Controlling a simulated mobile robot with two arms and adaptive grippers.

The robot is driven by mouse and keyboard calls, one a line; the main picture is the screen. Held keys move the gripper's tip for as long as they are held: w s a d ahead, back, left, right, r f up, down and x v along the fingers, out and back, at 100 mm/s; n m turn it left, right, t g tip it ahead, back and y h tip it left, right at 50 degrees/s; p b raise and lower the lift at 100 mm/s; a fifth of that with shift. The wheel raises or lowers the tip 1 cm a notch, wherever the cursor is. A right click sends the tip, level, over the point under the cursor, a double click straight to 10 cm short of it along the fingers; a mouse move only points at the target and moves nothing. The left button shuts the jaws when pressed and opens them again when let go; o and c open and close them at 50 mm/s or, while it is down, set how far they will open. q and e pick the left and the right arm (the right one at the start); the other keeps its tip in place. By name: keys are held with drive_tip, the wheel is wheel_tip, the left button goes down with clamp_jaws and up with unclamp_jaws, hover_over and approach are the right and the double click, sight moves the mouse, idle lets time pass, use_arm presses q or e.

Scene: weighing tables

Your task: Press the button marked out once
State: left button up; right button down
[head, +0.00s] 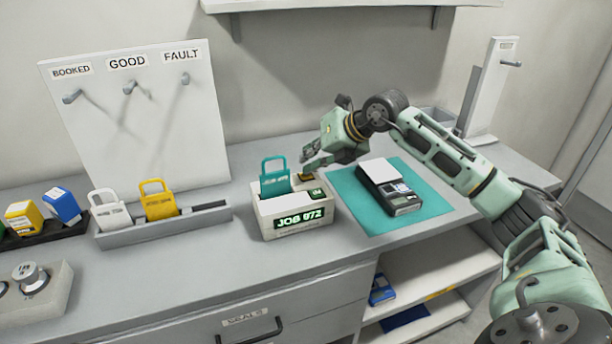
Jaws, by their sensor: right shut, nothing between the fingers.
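A cream box (298,216) with a lit green display reading what looks like "JOB 072" stands on the grey counter. A teal tag with a loop handle (274,178) stands upright in it. A small dark panel with green marks (317,193) is on its top right. I cannot read a button marked out at this size. My right gripper (306,171) reaches in from the right, shut and empty, just behind and above the box's back right corner. Its tips partly cover a small yellow part; contact cannot be told. My left gripper is out of view.
A scale (389,186) sits on a teal mat (352,207) right of the box. A grey tray (213,222) holds white and yellow tags to the left. A white board (150,135) with pegs stands behind. Open shelves (428,283) are below the counter.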

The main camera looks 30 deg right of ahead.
drive_tip(key=shift+f, duration=0.2)
drive_tip(key=shift+r, duration=0.15)
idle(0.3)
drive_tip(key=shift+r+p, duration=0.5)
drive_tip(key=shift+r, duration=0.15)
wheel_tip(320, 180, up, 5)
drive_tip(key=p, duration=0.3)
drive_tip(key=shift+p, duration=0.4)
drive_tip(key=shift+s, duration=0.1)
idle(0.5)
